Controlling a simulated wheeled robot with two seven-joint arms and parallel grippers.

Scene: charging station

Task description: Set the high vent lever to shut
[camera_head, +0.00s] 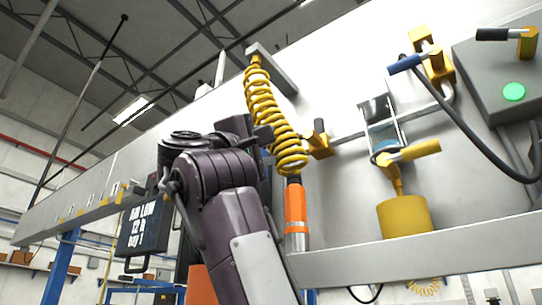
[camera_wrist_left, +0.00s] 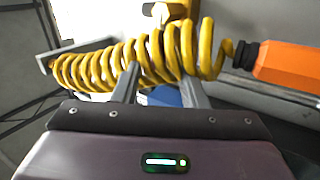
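No lever carries a readable vent label, so I cannot tell which is the high vent lever. A yellow valve with a dark-tipped lever (camera_head: 319,143) sits on the wall panel just right of the yellow coiled hose. A blue-gripped lever (camera_head: 405,64) and a black-gripped lever (camera_head: 505,33) are higher at the right; a yellow handle (camera_head: 420,150) is below them. My left gripper (camera_head: 264,136) is beside the coiled hose (camera_head: 270,110). In the left wrist view its fingers (camera_wrist_left: 158,75) are apart, with the coil (camera_wrist_left: 140,55) across their tips; contact is unclear. My right gripper is out of view.
An orange hose end (camera_head: 295,205) hangs below the coil. A grey box with a green light (camera_head: 513,92) and a black cable are at the right. A yellow cylinder (camera_head: 405,216) stands above a grey rail (camera_head: 420,257). A dark sign (camera_head: 143,228) hangs at the left.

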